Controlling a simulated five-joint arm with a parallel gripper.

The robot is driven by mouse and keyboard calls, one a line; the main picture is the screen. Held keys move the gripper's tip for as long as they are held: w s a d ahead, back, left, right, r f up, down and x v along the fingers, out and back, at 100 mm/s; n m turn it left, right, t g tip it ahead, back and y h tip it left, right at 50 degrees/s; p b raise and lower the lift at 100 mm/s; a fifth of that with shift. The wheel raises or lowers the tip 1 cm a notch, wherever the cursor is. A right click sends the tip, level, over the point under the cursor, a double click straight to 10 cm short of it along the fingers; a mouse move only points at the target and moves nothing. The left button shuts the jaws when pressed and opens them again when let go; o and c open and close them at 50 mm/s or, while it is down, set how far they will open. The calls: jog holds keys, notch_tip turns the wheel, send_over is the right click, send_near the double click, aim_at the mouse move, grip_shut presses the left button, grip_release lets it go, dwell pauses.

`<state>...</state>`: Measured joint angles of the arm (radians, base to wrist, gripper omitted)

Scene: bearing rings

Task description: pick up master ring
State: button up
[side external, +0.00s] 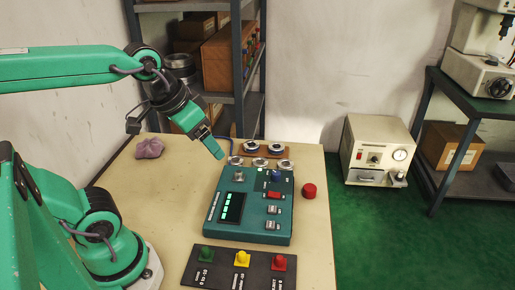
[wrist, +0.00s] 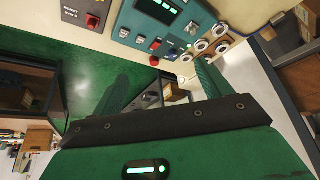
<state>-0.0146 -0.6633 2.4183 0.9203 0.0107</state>
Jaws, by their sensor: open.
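Several silver bearing rings lie behind the green console: two on a brown wooden board (side external: 265,153) and a front row with a middle ring (side external: 260,163). They also show in the wrist view, where one ring (wrist: 220,29) is near the top. I cannot tell which is the master ring. Another silver round piece (side external: 239,176) sits on the green console (side external: 226,216), perhaps a ring on its seat. My gripper (side external: 213,148) points down and right, above the table to the left of the rings. In the wrist view its green fingers (wrist: 165,87) are apart with nothing between them.
A black panel (side external: 240,268) with green, yellow and red pieces lies in front of the console. A red button (side external: 309,190) is at the right, a purple crumpled object (side external: 150,148) at the back left. A shelf (side external: 240,75) stands behind the table.

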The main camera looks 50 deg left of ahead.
jog(key=w+a+r+g, duration=0.1)
jog(key=w+a+r, duration=0.15)
jog(key=w, duration=0.75)
jog(key=g, duration=0.4)
send_over(277, 145)
jog(key=shift+n, duration=0.4)
notch_tip(277, 145, down, 19)
jog(key=shift+r, duration=0.1)
jog(key=shift+f, duration=0.25)
jog(key=shift+s+f, duration=0.15)
jog(key=shift+f, duration=3.75)
jog(key=c, duration=1.2)
